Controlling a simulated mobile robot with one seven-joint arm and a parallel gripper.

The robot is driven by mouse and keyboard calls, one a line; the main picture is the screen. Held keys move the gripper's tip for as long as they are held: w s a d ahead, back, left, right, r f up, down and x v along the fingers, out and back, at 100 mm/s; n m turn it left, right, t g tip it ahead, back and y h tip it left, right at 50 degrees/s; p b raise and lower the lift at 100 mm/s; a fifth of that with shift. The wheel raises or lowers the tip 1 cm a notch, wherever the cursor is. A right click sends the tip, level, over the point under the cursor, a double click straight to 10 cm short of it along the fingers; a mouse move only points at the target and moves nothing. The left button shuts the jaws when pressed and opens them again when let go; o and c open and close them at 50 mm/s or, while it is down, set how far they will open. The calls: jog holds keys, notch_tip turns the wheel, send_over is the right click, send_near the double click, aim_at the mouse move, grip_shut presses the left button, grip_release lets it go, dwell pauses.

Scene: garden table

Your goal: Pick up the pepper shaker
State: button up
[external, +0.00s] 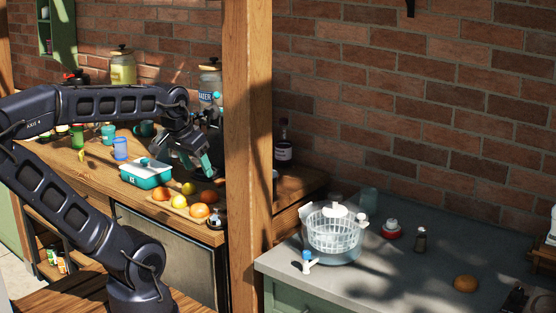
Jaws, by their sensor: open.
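A small dark shaker with a silver top (420,239), which looks like a pepper shaker, stands upright on the grey counter at the right. A second small dark item with a light top (215,222) is at the wooden counter's front edge, partly against the post; I cannot tell whether it is also a shaker. My gripper (203,166), with teal fingertips, is over the wooden counter, above and behind the fruit, left of the post. It is open, and I see nothing held in it. The grey counter's shaker is well to its right.
A wooden post (248,150) stands between the two counters. A teal ice box (146,173), oranges and lemons lie near my gripper. A white basket (334,232), a red-and-white item (391,229) and an orange (466,284) are on the grey counter.

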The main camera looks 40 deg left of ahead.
jog(key=shift+w, duration=0.1)
jog(key=w+d+r+n+g+h, duration=0.15)
jog(key=w+d+r, duration=0.25)
jog(key=w+d, duration=0.7)
jog(key=n+h, duration=0.3)
jog(key=n, duration=2)
send_over(424, 237)
jog(key=a, duration=0.4)
notch_tip(424, 237, down, 22)
jog(key=shift+m+g+y, duration=0.25)
jog(key=shift+g+y, duration=0.1)
jog(key=shift+g, duration=0.1)
jog(key=x, duration=1)
jog(key=shift+s+d+f, duration=0.1)
jog(key=shift+s+f, duration=0.05)
jog(key=c, duration=1.1)
